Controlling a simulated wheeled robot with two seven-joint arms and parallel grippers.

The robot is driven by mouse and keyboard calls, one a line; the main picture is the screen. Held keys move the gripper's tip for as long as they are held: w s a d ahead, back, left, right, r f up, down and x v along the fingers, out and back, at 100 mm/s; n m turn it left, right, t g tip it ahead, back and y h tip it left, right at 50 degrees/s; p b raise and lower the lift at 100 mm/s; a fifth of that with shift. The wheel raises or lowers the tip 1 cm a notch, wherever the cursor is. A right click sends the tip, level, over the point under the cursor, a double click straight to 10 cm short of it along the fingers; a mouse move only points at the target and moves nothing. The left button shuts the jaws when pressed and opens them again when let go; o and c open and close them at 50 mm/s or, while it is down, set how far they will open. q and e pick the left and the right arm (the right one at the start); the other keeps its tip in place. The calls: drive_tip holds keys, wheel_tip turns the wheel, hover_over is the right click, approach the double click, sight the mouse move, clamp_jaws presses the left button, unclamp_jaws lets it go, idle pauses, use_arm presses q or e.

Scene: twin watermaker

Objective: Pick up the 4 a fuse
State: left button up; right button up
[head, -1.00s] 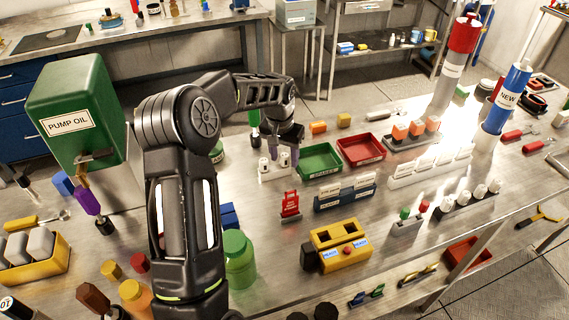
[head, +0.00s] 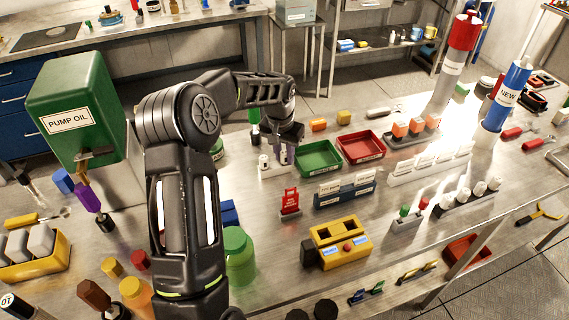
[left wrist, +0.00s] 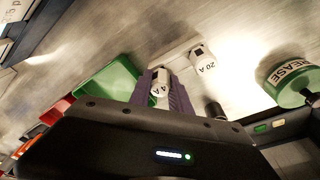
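The 4 A fuse (left wrist: 160,87) is a white block with a dark "4 A" label, seen between the two purple fingers of my left gripper (left wrist: 163,92) in the left wrist view. The fingers look closed on its sides. A white 20 A fuse (left wrist: 202,58) stands beside it, outside the fingers. In the head view my left gripper (head: 284,156) is down at the pale fuse holder (head: 270,173), and its fingers largely hide the 4 A fuse. Whether the fuse is lifted is unclear. My right gripper is not in view.
A green tray (head: 318,172) and a red tray (head: 361,160) are close to the right of the gripper. A red tag stand (head: 290,203) and a blue rack (head: 345,203) are in front. A grease jar (left wrist: 290,85) stands nearby.

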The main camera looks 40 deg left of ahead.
sight(285, 152)
use_arm(q)
clamp_jaws()
wheel_tip(285, 152, up, 10)
drive_tip(key=shift+r+b, duration=0.1)
drive_tip(key=shift+b, duration=0.75)
idle(0.4)
